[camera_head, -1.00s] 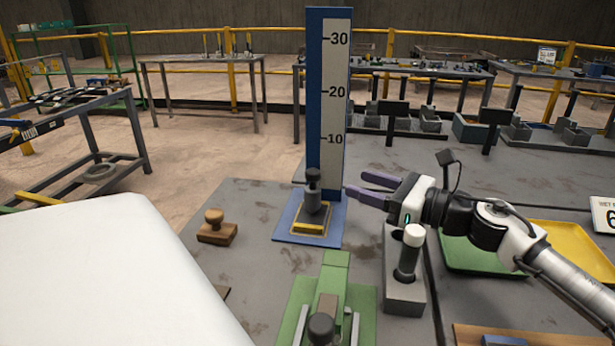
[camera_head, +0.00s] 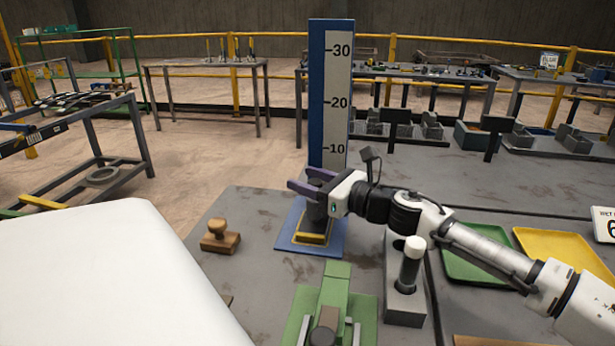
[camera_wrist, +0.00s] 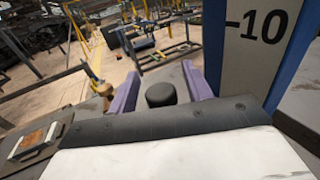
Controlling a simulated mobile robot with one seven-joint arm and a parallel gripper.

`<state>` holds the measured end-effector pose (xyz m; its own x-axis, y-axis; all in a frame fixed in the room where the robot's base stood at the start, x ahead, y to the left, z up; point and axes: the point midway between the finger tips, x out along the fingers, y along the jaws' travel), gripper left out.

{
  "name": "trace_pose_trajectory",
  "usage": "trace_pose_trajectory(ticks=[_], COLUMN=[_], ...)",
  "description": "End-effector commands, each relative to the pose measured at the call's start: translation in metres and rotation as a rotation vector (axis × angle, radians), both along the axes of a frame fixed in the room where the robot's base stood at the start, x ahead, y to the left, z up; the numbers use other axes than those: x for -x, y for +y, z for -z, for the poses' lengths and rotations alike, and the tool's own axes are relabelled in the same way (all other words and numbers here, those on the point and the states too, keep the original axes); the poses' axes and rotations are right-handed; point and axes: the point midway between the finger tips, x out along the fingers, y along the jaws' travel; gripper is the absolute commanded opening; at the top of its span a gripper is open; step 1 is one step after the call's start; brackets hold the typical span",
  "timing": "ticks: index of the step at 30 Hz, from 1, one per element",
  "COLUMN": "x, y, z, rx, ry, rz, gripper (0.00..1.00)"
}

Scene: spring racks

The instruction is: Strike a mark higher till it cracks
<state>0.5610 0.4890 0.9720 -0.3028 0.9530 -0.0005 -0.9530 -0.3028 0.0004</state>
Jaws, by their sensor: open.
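A tall scale board (camera_head: 336,95) with a blue edge and marks 10, 20 and 30 stands upright on a blue base (camera_head: 287,236). A dark grey plunger (camera_head: 317,212) stands in front of the board on a yellow-edged plate (camera_head: 312,239). My gripper (camera_head: 300,184) is open around the plunger's upper part, low beside the board. In the wrist view, the plunger's black round knob (camera_wrist: 160,94) sits between the two purple fingers, with space on both sides. The board (camera_wrist: 256,45) rises close at the right there. Contact cannot be told.
A wooden stamp (camera_head: 220,237) stands left of the base. A grey block with a white-capped cylinder (camera_head: 410,262) stands under my arm. A green device (camera_head: 335,292) is in front. Green (camera_head: 474,262) and yellow (camera_head: 558,250) trays lie right.

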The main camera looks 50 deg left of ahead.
Motion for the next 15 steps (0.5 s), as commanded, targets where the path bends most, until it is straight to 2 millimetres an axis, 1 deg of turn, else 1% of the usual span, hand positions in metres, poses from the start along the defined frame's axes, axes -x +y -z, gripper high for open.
trace_pose_trajectory(ticks=[3,10,11,15], x=[0.0012,0.0012,0.0012,0.0013], y=[0.0048,0.0052,0.0051,0.0050], z=[0.0001,0.0003,0.0003,0.0002], rx=[0.001,0.001,0.000,0.000], ry=[0.000,0.000,0.000,0.000], rz=[0.001,0.001,0.001,0.001], gripper=[0.50,0.50,0.48,0.30])
